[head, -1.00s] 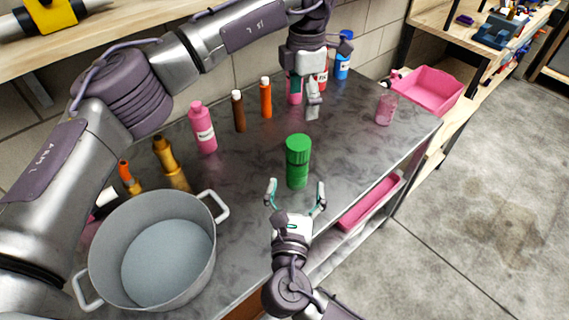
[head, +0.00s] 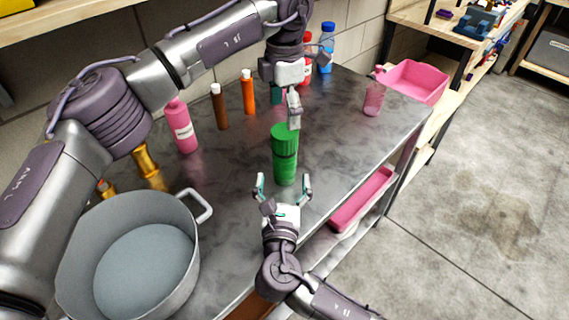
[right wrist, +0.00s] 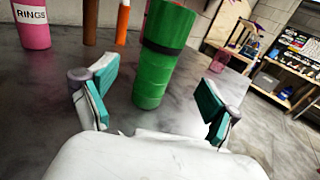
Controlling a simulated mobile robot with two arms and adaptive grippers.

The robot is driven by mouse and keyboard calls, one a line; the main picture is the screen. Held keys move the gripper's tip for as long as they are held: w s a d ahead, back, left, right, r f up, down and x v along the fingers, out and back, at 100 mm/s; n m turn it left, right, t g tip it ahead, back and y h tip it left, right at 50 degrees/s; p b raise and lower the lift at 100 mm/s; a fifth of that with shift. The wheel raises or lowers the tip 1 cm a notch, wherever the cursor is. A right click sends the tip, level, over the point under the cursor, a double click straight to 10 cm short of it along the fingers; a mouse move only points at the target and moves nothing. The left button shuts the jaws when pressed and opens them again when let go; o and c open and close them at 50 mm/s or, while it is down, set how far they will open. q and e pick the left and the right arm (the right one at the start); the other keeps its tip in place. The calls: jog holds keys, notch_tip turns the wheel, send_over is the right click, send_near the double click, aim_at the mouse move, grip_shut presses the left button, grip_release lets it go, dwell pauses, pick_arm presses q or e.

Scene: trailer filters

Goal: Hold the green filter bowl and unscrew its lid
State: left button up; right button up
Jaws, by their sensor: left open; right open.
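The green filter bowl (head: 285,168) stands upright on the grey workbench, with its ribbed green lid (head: 284,138) on top and a dark band between them. In the right wrist view the bowl (right wrist: 154,80) stands ahead, between and beyond the open fingers. My right gripper (head: 283,188) is open in front of the bowl, low near the bench, not closed on it. My left gripper (head: 286,108) is above and just behind the lid, pointing down. It is open and empty; its fingers partly overlap each other in the head view, and I cannot tell if one touches the lid.
A large grey pot (head: 75,230) stands at the left front. A pink bottle (head: 181,128), a brown bottle (head: 219,106) and an orange bottle (head: 248,93) stand behind left. A pink bottle (head: 374,97) and a pink bin (head: 418,80) are at the right. Bench right of the bowl is clear.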

aim_at(285, 160)
jog(key=w, duration=0.9)
jog(key=shift+w+d, duration=0.15)
jog(key=shift+d, duration=0.1)
